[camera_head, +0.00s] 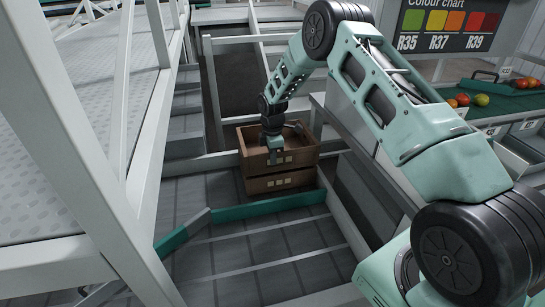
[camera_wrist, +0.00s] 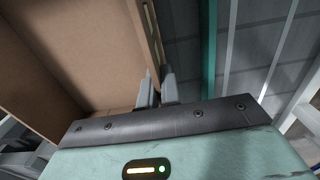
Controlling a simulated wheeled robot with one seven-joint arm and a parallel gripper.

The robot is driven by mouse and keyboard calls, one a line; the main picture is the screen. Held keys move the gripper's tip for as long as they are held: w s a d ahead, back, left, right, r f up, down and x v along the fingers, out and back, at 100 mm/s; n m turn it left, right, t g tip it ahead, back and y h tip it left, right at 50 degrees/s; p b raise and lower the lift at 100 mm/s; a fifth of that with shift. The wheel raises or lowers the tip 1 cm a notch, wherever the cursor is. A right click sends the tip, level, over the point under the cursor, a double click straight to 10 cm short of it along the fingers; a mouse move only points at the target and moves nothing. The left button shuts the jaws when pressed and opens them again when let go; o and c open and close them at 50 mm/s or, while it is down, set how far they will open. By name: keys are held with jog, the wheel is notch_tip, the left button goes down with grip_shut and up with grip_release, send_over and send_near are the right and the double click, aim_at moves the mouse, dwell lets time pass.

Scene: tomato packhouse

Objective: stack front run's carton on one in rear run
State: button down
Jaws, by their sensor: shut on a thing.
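An open brown carton (camera_head: 302,153) is in the middle of the head view, upright and empty as far as I can see. Directly below it is a second brown carton (camera_head: 282,184), closely lined up with it. I cannot tell whether the two touch. My gripper (camera_head: 274,157) points down at the upper carton's near wall and is shut on it. In the wrist view, my gripper's fingers (camera_wrist: 157,90) stand on both sides of that wall, and the carton's bare inside (camera_wrist: 60,60) fills the left. The lower carton's inside is hidden.
A green rail (camera_head: 255,208) runs in front of the cartons over a grey slatted conveyor. White frame posts (camera_head: 75,130) stand close on the left. A sorting table with tomatoes (camera_head: 482,100) and a colour chart (camera_head: 447,22) are at the right. The conveyor in front of the rail is clear.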

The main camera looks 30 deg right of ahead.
jog(key=shift+f+b, duration=0.45)
jog(key=shift+f, duration=0.35)
jog(key=c, duration=1.5)
grip_release()
jog(key=c, duration=0.3)
jog(key=shift+c, duration=0.2)
jog(key=shift+r, duration=0.1)
jog(key=shift+r+p, duration=2.35)
jog(key=shift+r, duration=1.1)
jog(key=shift+a, duration=0.1)
